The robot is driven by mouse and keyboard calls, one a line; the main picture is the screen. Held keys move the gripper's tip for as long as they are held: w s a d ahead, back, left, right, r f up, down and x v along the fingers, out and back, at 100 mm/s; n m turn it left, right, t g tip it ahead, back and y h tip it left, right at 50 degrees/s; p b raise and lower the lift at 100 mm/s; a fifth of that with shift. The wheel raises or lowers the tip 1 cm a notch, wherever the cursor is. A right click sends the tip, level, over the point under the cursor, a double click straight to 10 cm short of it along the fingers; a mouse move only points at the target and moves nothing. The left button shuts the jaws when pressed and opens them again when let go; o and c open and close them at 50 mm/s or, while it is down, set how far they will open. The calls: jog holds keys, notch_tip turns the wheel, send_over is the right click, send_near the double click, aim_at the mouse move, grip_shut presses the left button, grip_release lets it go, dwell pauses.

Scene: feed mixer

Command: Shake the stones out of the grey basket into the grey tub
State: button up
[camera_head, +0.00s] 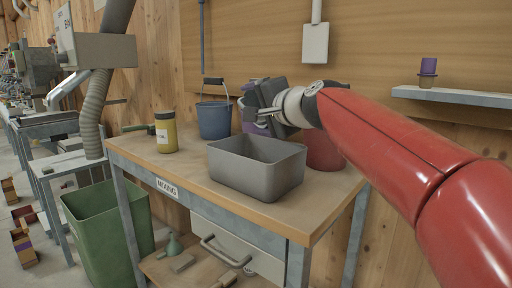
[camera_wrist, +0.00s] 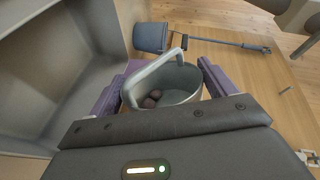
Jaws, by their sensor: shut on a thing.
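The grey tub (camera_head: 258,172) stands open on the wooden bench near its front edge. Its inside looks empty in the head view. It also shows in the wrist view (camera_wrist: 28,100) on the left. The grey basket (camera_wrist: 186,97) has an arched handle and sits between my gripper's purple fingers. A few dark brown stones (camera_wrist: 150,101) lie in its bottom. My gripper (camera_head: 256,126) is shut on the basket, behind and above the tub's rear rim. The basket is mostly hidden in the head view, so its exact height and tilt cannot be told.
A blue bucket (camera_head: 214,120) and a yellow jar (camera_head: 166,132) stand at the back left of the bench. A red container (camera_head: 322,152) stands behind the tub, partly under my arm. A green bin (camera_head: 108,225) is on the floor at left. The bench's left front is clear.

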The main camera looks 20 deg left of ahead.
jog(key=shift+s+a+f+n+b, duration=0.15)
jog(key=shift+n+b, duration=0.1)
jog(key=shift+n, duration=0.2)
jog(key=shift+s+a+r+n+b, duration=0.15)
jog(key=shift+n+b, duration=0.1)
jog(key=shift+n, duration=0.2)
dwell(0.5)
